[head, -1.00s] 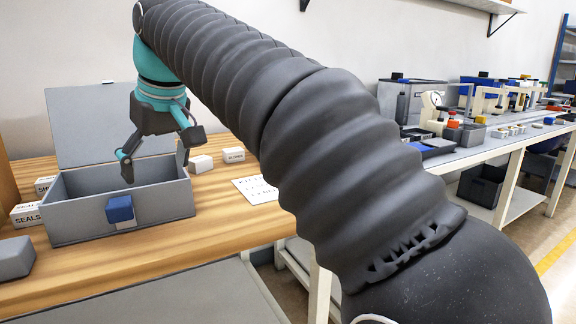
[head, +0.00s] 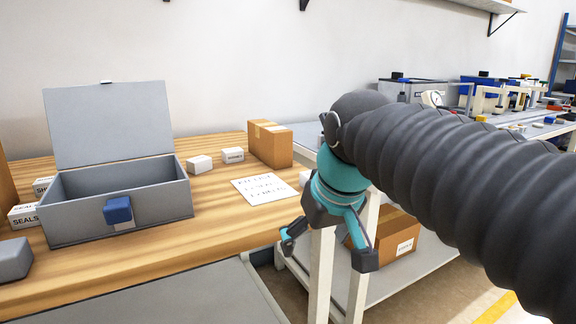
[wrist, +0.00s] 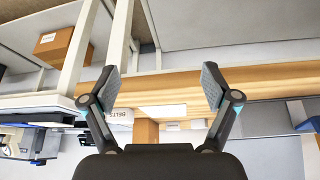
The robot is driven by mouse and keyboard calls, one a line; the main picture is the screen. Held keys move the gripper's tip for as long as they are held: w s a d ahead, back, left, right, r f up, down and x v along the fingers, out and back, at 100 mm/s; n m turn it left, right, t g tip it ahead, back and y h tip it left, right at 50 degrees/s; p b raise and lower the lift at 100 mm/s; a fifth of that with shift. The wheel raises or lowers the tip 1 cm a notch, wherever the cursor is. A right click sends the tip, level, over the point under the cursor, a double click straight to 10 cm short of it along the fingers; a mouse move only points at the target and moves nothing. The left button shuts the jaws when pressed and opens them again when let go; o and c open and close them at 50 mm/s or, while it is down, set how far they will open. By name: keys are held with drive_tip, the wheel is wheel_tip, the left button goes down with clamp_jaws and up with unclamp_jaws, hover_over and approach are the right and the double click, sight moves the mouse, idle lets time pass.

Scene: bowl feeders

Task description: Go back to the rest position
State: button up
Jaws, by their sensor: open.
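My gripper (head: 327,252) hangs open and empty in front of the wooden table's right end, with its fingers pointing down. In the wrist view my gripper (wrist: 158,88) also shows its two fingers spread apart with nothing between them. My arm stretches across the right half of the head view and hides part of the bench behind it.
A grey metal box (head: 75,217) with its lid up and a blue latch stands on the wooden table (head: 200,234). Small white boxes, a paper note (head: 262,189) and a cardboard box (head: 270,146) lie right of it. Another cardboard box (head: 392,240) sits on a lower shelf.

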drive_tip(key=s+d+f+m+h, duration=0.1)
drive_tip(key=s+d+f+m, duration=0.1)
drive_tip(key=s+d+f, duration=0.3)
drive_tip(key=s+d+f+m, duration=0.2)
drive_tip(key=s+d+f, duration=0.3)
drive_tip(key=f, duration=0.4)
drive_tip(key=shift+s+d+f+t+h, duration=0.3)
drive_tip(key=shift+s+d+t+h, duration=0.1)
drive_tip(key=shift+d, duration=0.1)
